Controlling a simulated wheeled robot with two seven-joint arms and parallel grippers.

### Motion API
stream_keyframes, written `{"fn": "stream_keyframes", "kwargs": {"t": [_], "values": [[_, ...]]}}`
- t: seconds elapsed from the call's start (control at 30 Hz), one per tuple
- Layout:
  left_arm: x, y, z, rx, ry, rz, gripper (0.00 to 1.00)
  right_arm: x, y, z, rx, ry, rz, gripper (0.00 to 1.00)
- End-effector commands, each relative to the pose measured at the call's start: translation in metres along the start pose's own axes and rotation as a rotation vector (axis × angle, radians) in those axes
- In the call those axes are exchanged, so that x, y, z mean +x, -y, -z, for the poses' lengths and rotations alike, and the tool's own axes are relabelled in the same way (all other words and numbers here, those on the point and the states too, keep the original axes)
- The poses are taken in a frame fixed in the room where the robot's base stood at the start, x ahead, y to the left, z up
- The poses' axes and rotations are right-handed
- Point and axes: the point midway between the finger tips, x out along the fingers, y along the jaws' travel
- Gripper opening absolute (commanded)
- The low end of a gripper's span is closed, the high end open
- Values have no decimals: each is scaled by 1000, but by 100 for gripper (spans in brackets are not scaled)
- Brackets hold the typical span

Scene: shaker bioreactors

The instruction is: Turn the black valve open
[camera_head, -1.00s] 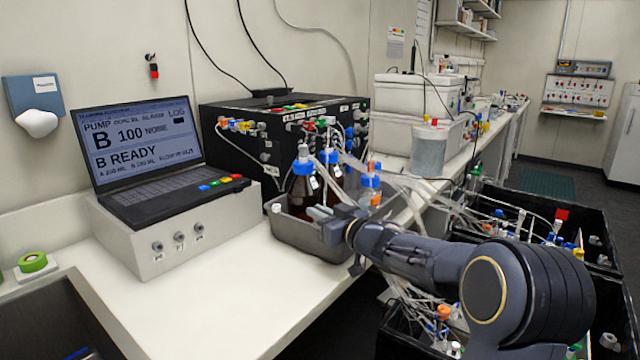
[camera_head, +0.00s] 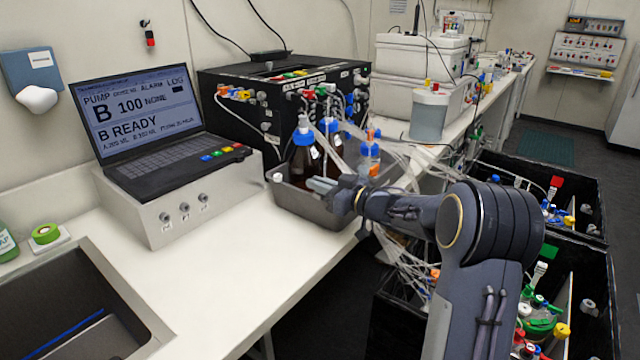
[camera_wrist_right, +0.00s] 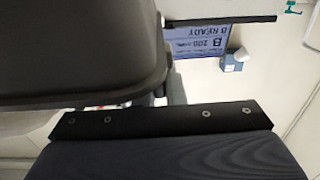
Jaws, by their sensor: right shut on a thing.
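My right gripper (camera_head: 324,187) reaches in from the right in the head view. Its pale fingers point left over the grey tray (camera_head: 307,206), low in front of the brown bottles. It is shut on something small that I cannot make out. No black valve can be told apart in either view; the gripper and the tubing cover part of that area. In the right wrist view dark parts fill most of the picture and the fingertips do not show. My left gripper is not in view.
Brown bottles with blue caps (camera_head: 303,157) stand in the tray beside the black pump box (camera_head: 225,92). A laptop (camera_head: 135,118) sits on a white box at left. The white bench front (camera_head: 230,285) is clear. Black crates (camera_head: 590,185) of tubing stand at right.

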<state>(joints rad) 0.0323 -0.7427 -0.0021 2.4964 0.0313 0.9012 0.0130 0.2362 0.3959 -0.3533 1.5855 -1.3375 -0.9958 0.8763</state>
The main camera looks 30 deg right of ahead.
Motion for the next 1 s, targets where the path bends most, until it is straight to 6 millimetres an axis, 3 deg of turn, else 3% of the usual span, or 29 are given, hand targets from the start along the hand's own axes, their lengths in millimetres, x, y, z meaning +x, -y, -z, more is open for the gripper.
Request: {"fn": "stream_keyframes", "kwargs": {"t": [0.03, 0.07, 0.2, 0.57, 1.0], "values": [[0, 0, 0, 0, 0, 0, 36, 0, 0, 0, 0, 0, 1, 0], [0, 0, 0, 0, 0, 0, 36, 0, 0, 0, 0, 0, 1, 12], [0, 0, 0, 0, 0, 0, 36, 0, 0, 0, 0, 1, 1, 31], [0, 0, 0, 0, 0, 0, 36, -5, 0, 0, 0, 1, -1, 32], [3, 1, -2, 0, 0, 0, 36, -71, 0, 0, 0, 0, -1, 32]]}}
